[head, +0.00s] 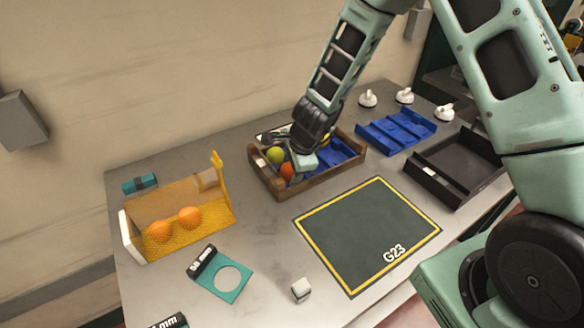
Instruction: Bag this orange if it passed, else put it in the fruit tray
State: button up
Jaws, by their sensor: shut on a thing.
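My gripper (300,163) reaches down into the wooden fruit tray (322,177) at the back middle of the table.
A dark green mat (365,235) marked G23 lies bare in the middle. A small white cube (300,290) sits at its front left.

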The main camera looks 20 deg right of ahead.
jog(key=shift+f, duration=0.1)
jog(key=o, duration=1.4)
jog(key=shift+s+f, duration=0.1)
jog(key=shift+s, duration=0.05)
jog(key=shift+r+p, duration=3.95)
jog(key=shift+r, duration=0.2)
